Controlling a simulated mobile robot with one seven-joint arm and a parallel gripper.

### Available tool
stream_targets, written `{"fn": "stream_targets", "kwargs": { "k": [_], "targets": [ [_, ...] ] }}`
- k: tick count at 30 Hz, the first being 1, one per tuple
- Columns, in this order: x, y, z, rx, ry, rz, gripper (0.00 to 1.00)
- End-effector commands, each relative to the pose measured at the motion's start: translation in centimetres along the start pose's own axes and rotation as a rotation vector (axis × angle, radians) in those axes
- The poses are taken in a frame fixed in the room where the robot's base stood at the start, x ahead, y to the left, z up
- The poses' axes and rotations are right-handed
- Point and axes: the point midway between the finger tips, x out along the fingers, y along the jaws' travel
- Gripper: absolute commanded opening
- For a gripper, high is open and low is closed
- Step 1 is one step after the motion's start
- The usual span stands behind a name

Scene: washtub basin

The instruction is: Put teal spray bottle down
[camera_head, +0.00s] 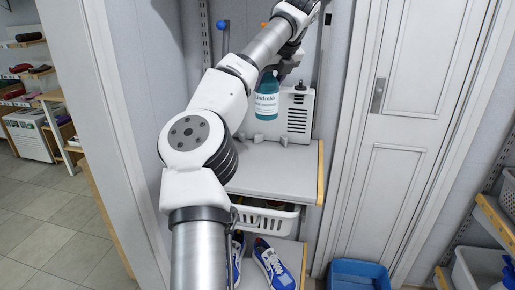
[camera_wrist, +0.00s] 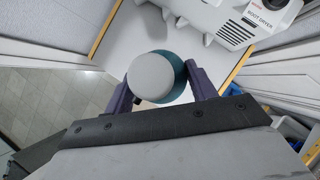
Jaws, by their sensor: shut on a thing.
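The bottle's base appears apart from the shelf top (camera_head: 273,168), though the exact gap is hard to judge.
A white boot dryer (camera_head: 299,115) stands at the back right of the shelf, close to the bottle; it also shows in the wrist view (camera_wrist: 235,20). The shelf's front is clear. Below are a white basket (camera_head: 266,219) and blue shoes (camera_head: 273,264). A blue tub (camera_head: 359,275) is at lower right.

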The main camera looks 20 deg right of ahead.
Motion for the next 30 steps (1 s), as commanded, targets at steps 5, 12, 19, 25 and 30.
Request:
{"fn": "stream_targets", "kwargs": {
  "k": [5,12,19,25,30],
  "targets": [
    [4.6,0.1,-2.8,0.002,0.003,0.001,0.07],
    [9.2,0.1,-5.8,0.001,0.001,0.0,0.07],
    [11.0,0.1,-7.0,-0.001,0.0,0.0,0.07],
    [12.9,0.1,-8.3,0.001,0.002,0.0,0.07],
    [14.5,0.1,-9.2,0.0,-0.001,-0.001,0.07]
  ]
}}
